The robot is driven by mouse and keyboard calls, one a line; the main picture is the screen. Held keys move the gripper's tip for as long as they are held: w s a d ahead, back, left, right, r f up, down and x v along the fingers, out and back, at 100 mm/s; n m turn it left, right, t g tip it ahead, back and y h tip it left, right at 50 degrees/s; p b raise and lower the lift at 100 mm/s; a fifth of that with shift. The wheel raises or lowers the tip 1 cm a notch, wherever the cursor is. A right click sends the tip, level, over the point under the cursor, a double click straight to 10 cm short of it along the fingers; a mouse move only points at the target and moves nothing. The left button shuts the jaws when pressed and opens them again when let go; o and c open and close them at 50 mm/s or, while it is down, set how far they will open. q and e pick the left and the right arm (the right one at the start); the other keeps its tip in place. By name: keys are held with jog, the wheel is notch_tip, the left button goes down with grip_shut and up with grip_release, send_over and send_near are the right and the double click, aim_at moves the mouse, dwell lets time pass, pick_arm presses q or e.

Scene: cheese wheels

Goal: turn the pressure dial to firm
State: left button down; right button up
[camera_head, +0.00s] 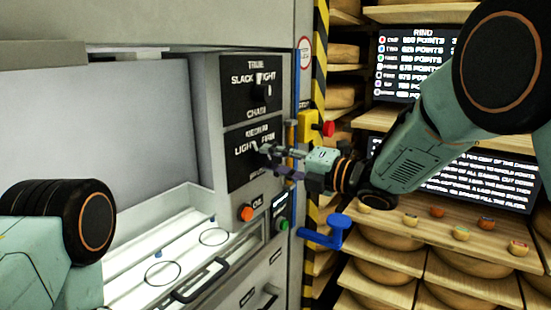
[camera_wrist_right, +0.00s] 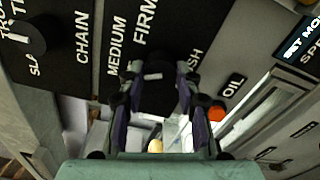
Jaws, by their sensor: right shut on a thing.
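The pressure dial (camera_wrist_right: 158,92) is a black knob on the lower black panel (camera_head: 238,174), with light, medium and firm lettering around it. My right gripper (camera_head: 271,159) reaches it from the right and is shut on it. In the right wrist view, the fingers of my right gripper (camera_wrist_right: 160,80) stand on both sides of the knob. The fingers partly cover the dial, and I cannot tell exactly which word its pointer faces. My left gripper is out of view; only part of my left arm shows at the lower left.
The tension dial (camera_head: 262,91) sits on the panel above. An orange oil button (camera_head: 246,213), a green button (camera_head: 282,224) and a blue lever (camera_head: 328,233) are below and right. A red button on a yellow box (camera_head: 308,126) is close to my right gripper. Cheese shelves stand at right.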

jog(key=shift+w+r+m+p, duration=0.1)
jog(key=shift+m+p, duration=3.55)
jog(key=shift+m, duration=3.55)
jog(key=o, duration=1.1)
jog(key=shift+o, duration=0.2)
jog(key=shift+d, duration=0.1)
